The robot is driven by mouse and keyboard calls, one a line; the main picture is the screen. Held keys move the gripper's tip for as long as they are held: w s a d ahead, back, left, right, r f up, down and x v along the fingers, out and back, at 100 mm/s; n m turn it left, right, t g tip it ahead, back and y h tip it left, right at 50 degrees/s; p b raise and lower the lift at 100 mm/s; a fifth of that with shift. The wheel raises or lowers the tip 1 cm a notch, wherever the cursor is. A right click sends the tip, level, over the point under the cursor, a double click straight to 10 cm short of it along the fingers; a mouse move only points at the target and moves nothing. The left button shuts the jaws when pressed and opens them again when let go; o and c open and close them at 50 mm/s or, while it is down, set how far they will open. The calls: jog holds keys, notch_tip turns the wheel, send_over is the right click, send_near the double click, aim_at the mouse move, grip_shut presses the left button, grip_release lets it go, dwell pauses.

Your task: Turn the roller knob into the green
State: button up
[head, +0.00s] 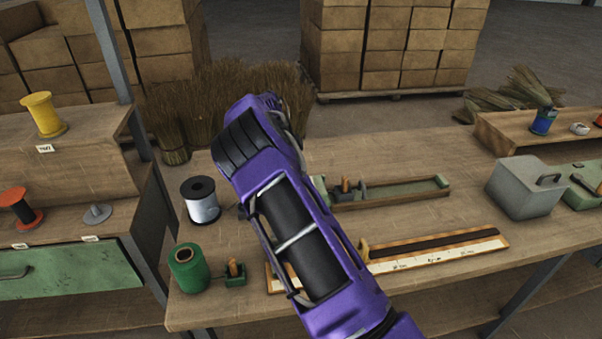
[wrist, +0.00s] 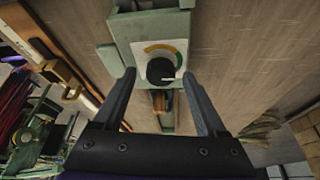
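The roller knob (wrist: 158,71) is a round black knob with a white pointer mark, on the pale dial face of a grey-green housing (wrist: 125,32) in the wrist view. An arc with a yellow part (wrist: 156,48) and a green part (wrist: 179,58) curves around it. The white mark points right, just below the lower end of the green. My gripper (wrist: 159,76) is open, one finger on each side of the knob with visible gaps. In the head view my purple arm hides the gripper, and I cannot make out the knob.
On the bench in the head view are a green spool (head: 188,270), a silvery wire spool (head: 201,206), a long green tray (head: 400,192), a ruler-like strip (head: 440,250) and a grey box (head: 522,187). Bare bench top (head: 400,135) lies behind the tray.

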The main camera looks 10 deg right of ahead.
jog(key=shift+r, duration=0.1)
jog(key=v, duration=1.7)
jog(key=shift+r, duration=0.1)
